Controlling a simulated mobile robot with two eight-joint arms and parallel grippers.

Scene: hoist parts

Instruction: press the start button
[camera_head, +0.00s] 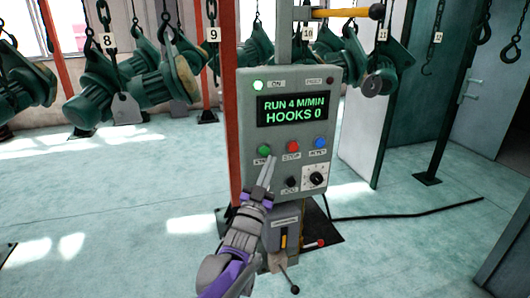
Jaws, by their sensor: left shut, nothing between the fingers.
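The grey control panel (254,105) stands in the middle of the head view. Its green start button (264,150) is at the left of the button row, beside the red stop button (293,147) and a blue button (320,142). The display (292,109) reads "RUN 4 M/MIN" and "HOOKS 0", and a green lamp (258,86) is lit above it. My left gripper (271,160) is shut and empty, with its tips just below and right of the green button. I cannot tell whether they touch the panel. My right gripper is not in view.
Green hoist parts (150,90) hang from numbered hooks behind the panel. A black knob (292,184) and a rotary dial (315,179) sit low on the panel. A black cable (420,211) runs right across the floor.

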